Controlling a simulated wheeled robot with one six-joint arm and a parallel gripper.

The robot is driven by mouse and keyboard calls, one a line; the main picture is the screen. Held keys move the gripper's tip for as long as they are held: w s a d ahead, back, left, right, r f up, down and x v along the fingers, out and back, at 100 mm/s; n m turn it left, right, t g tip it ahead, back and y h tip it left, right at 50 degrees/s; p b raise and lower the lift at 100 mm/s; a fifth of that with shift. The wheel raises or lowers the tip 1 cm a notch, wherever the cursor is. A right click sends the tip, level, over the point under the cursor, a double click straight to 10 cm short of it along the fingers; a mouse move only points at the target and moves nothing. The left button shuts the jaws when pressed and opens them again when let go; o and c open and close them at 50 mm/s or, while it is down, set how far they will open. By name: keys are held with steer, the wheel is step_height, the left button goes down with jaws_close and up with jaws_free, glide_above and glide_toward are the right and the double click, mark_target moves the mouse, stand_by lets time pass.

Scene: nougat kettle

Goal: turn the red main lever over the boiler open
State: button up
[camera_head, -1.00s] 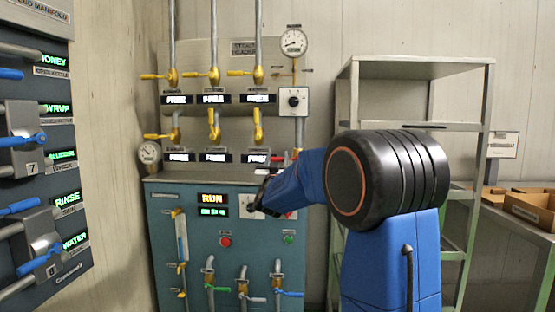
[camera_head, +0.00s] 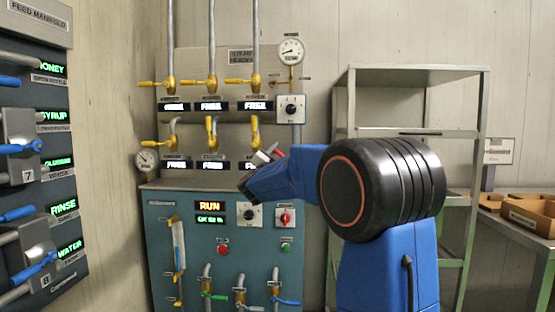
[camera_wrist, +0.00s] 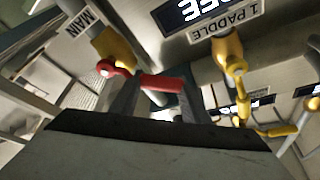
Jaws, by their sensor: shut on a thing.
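The red main lever (camera_wrist: 160,83) runs sideways in the wrist view, its left end on a pivot at a yellow valve body (camera_wrist: 112,47) beside the "MAIN" label (camera_wrist: 80,22). My gripper (camera_wrist: 157,92) is shut on the lever, one dark finger at each side of it. In the head view, a small red part of the lever (camera_head: 277,152) shows above my blue wrist, over the boiler cabinet (camera_head: 190,266). My wrist and forearm hide the rest of the lever and its valve there.
Several yellow valve levers (camera_head: 254,133) and pipes crowd the panel left of my wrist. A pressure gauge (camera_head: 290,51) is above. A green metal shelf (camera_head: 415,76) stands behind my arm. The feed manifold (camera_head: 30,100) is at the far left.

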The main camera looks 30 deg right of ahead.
steer(key=m+g, duration=0.1)
steer(key=m, duration=0.1)
steer(key=s+d+r+m, duration=0.1)
steer(key=d+r+m+g, duration=0.1)
steer(key=m, duration=0.1)
steer(key=shift+s+d+m+g, duration=0.1)
steer(key=shift+s+m+g, duration=0.2)
steer(key=shift+s+d+r+m+g+y, duration=0.15)
steer(key=shift+s+d+m+g, duration=0.3)
steer(key=shift+m, duration=0.55)
steer(key=shift+s+d+m+g+y, duration=0.25)
steer(key=shift+d+m, duration=0.35)
steer(key=shift+m, duration=0.4)
steer(key=shift+s+d+r+m+g+y, duration=0.1)
steer(key=shift+s+d+m+g, duration=0.35)
steer(key=shift+m, duration=0.55)
steer(key=shift+d+f, duration=0.1)
steer(key=shift+d, duration=0.05)
steer(key=o, duration=1.5)
steer(key=v, duration=1.7)
steer(key=shift+s, duration=0.2)
steer(key=shift+f, duration=0.1)
